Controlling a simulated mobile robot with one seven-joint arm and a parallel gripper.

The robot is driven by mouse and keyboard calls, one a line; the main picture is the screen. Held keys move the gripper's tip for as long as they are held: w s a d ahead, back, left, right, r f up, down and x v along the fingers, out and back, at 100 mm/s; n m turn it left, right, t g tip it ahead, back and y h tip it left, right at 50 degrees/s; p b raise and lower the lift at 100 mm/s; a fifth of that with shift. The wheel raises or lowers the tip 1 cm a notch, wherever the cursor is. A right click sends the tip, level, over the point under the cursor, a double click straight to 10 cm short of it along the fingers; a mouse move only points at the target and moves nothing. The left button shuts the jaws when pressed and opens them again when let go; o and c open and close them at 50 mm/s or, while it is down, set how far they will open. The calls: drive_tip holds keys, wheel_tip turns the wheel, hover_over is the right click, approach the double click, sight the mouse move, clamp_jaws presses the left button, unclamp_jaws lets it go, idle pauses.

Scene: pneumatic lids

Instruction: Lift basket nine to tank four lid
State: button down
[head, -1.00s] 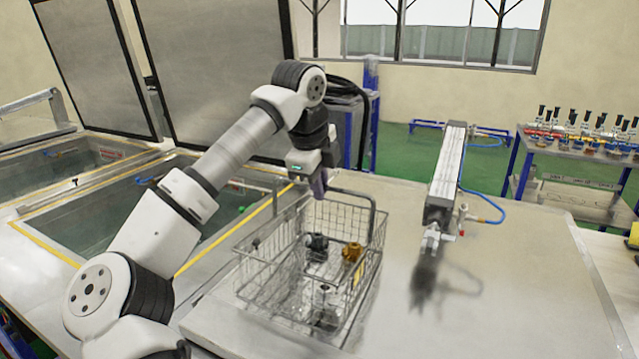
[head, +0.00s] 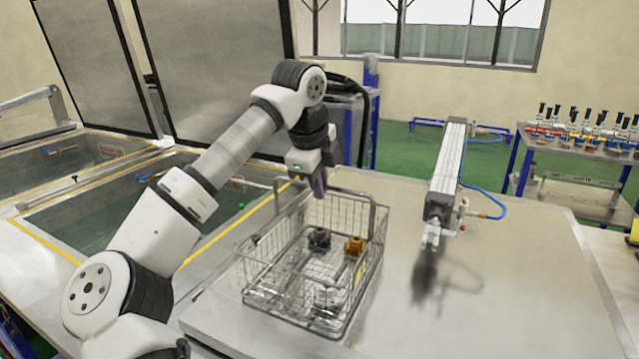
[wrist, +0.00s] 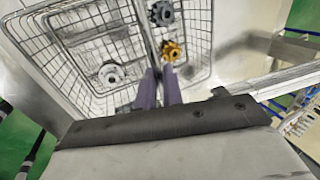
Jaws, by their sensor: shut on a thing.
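A wire mesh basket (head: 367,272) stands at or just above the pale worktop; I cannot tell whether its base touches. It holds a dark gear-like part (head: 319,238), a yellow-brown part (head: 354,245) and a silver part (wrist: 111,74). My gripper (head: 319,188) is above the basket, with its purple fingers (wrist: 158,80) shut on the basket's handle bar (wrist: 146,35). Two large grey lids stand upright at the back left, the nearer one (head: 215,75) and the farther one (head: 90,65). No number is readable on the basket or lids.
Open tanks lie to the left, the nearer one (head: 105,220) edged with yellow strips. A pneumatic cylinder (head: 447,170) with a blue hose stands right of the basket. A rack of valves (head: 580,140) is at the far right.

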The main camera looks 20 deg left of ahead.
drive_tip(key=shift+s+d+f+b, duration=0.1)
drive_tip(key=shift+s+f+b, duration=0.1)
drive_tip(key=shift+f+b, duration=0.55)
idle(0.5)
drive_tip(key=c, duration=1.5)
unclamp_jaws()
drive_tip(key=shift+w+f, duration=0.2)
drive_tip(key=shift+o, duration=0.2)
drive_tip(key=shift+s+r, duration=0.1)
drive_tip(key=shift+r, duration=0.45)
drive_tip(key=w+p+v, duration=0.1)
drive_tip(key=p+v, duration=0.2)
drive_tip(key=v, duration=0.9)
drive_tip(key=w+r+p+v, duration=0.1)
drive_tip(key=p+v, duration=0.3)
drive_tip(key=v, duration=0.8)
drive_tip(key=shift+w+d+r, duration=0.25)
drive_tip(key=shift+w+r, duration=0.1)
drive_tip(key=shift+w, duration=0.35)
